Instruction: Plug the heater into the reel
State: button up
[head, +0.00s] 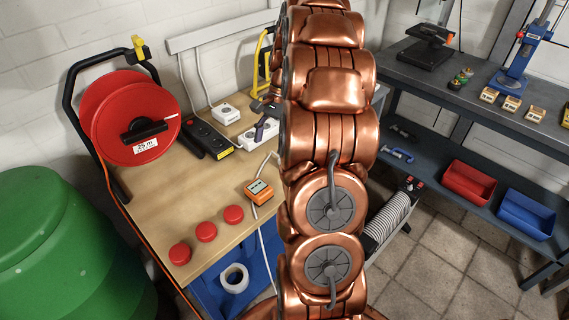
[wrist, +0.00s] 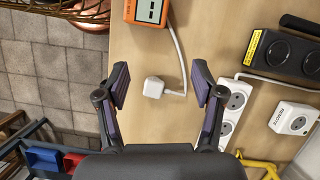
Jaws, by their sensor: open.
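A white plug (wrist: 153,88) lies on the wooden bench between my spread fingers in the wrist view. Its white cord loops right and runs up past an orange meter (wrist: 148,11). My gripper (wrist: 160,76) is open and empty, above the bench; it is partly hidden by my arm in the head view (head: 266,118). The red cable reel (head: 136,116) stands at the bench's left end. A black socket block (head: 207,138) with a yellow label lies beside it; its two round sockets show in the wrist view (wrist: 285,55). The white finned heater (head: 390,216) stands on the floor, partly hidden.
A white power strip (wrist: 234,100) lies close to my right finger in the wrist view, with a white adapter (wrist: 293,118) beyond it. Several red caps (head: 206,231) sit at the bench's front. A green barrel (head: 60,245) stands left. A dark shelf bench (head: 470,100) is at right.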

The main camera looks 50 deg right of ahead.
jog(key=d+f+m, duration=0.1)
jog(key=d, duration=0.2)
jog(key=d+f+m, duration=0.1)
jog(key=d, duration=0.2)
jog(key=d+f+m+t, duration=0.1)
jog(key=d+f, duration=0.1)
jog(key=d, duration=0.1)
jog(key=shift+s+d+m+y, duration=0.3)
jog(key=shift+s+d, duration=0.05)
jog(key=shift+s, duration=0.05)
jog(key=shift+p+x, duration=0.35)
jog(key=shift+x, duration=0.95)
jog(key=shift+a, duration=0.1)
jog(key=shift+w+a+f+p, duration=0.1)
jog(key=shift+a+f+p, duration=0.45)
jog(key=shift+p, duration=0.1)
jog(key=shift+p+x, duration=0.6)
jog(key=shift+x, duration=1.2)
